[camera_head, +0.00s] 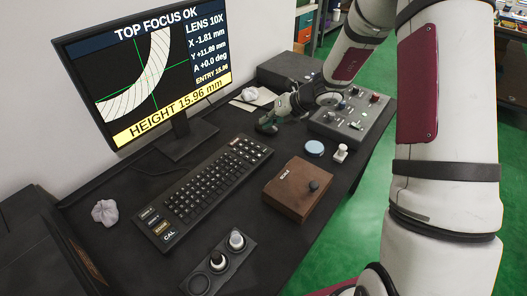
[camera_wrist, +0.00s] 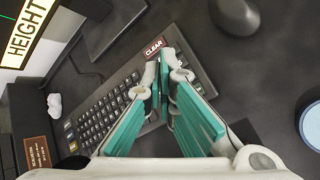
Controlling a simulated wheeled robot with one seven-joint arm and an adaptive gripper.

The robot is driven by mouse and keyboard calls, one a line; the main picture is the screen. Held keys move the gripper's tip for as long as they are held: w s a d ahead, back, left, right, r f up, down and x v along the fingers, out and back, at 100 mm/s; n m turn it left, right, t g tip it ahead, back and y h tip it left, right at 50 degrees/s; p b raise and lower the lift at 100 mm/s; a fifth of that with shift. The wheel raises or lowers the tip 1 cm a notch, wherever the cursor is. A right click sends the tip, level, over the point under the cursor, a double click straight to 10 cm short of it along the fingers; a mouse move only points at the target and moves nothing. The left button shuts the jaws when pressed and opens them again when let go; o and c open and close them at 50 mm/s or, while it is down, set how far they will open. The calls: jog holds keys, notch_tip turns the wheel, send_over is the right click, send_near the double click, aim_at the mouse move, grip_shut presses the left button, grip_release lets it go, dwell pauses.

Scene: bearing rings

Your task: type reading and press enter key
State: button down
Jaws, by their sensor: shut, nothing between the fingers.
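The keyboard (camera_head: 208,185) lies on the dark desk below the monitor (camera_head: 150,70). The screen reads "TOP FOCUS OK", a yellow bar "HEIGHT 15.96 mm" and a small entry line that looks like 15.96. My gripper (camera_head: 267,126) is shut and empty, near the keyboard's far right end. In the wrist view my gripper's green-padded fingers (camera_wrist: 167,70) meet in front of the keyboard (camera_wrist: 98,118) and hide part of its number-pad end. A red "CLEAR" label (camera_wrist: 153,47) shows beside the fingertips. I cannot make out the enter key or whether a finger touches a key.
A brown wooden box (camera_head: 297,188) with a black knob stands right of the keyboard. A control panel (camera_head: 350,117), a blue disc (camera_head: 314,148) and a knob holder (camera_head: 218,263) are on the desk. Crumpled paper (camera_head: 105,212) lies at left. A dark mouse (camera_wrist: 235,16) shows in the wrist view.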

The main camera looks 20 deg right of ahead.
aim_at(267, 149)
jog(key=shift+f+b, duration=3.75)
jog(key=shift+f, duration=0.35)
jog(key=shift+f, duration=0.1)
jog(key=shift+f+b, duration=0.3)
jog(key=shift+b, duration=0.05)
jog(key=shift+f, duration=0.3)
jog(key=shift+r, duration=0.1)
jog(key=shift+r+p, duration=0.55)
jog(key=shift+r, duration=0.1)
notch_tip(267, 149, up, 5)
jog(key=p, duration=0.5)
